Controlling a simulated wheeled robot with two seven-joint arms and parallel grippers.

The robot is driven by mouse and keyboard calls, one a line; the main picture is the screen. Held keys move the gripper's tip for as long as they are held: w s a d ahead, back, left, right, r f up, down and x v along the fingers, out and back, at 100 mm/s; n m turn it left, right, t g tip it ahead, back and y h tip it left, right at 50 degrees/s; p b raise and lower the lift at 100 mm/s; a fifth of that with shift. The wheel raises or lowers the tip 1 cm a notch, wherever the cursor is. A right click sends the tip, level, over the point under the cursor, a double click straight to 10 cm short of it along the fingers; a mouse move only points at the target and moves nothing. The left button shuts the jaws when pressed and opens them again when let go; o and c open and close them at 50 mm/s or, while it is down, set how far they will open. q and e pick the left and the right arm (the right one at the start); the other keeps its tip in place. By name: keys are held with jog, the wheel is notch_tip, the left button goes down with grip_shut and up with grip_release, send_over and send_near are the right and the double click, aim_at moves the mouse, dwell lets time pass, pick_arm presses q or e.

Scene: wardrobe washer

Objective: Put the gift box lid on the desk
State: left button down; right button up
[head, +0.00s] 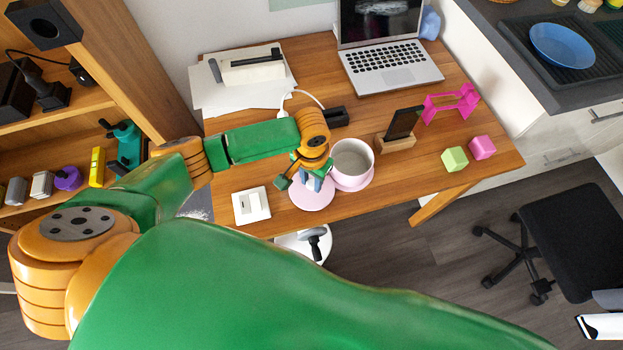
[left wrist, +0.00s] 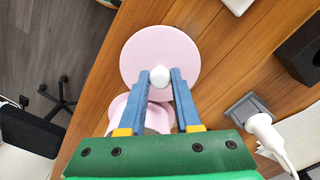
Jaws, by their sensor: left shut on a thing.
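The gift box lid (head: 313,197) is a flat pale pink disc near the desk's front edge in the head view. In the left wrist view the lid (left wrist: 160,42) shows its white knob between my blue fingers. My left gripper (head: 311,178) is shut on this knob; it also shows in the left wrist view (left wrist: 162,76). The lid lies flat, at or just above the desk (head: 400,175); I cannot tell if it touches. The open round pink gift box (head: 351,182) stands just right of the lid. My right gripper is not in view.
A white switch-like plate (head: 251,205) lies left of the lid. A phone on a wooden stand (head: 396,140), green cube (head: 455,159), pink cube (head: 482,147) and laptop (head: 390,68) are on the desk. A cable and dark block (head: 334,117) lie behind. Bare wood shows between box and cubes.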

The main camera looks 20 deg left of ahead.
aim_at(312, 184)
pick_arm(q)
jog(key=shift+f, duration=0.1)
jog(key=c, duration=0.6)
grip_release()
notch_tip(312, 184, up, 12)
jog(key=p, duration=0.1)
jog(key=shift+r, duration=0.2)
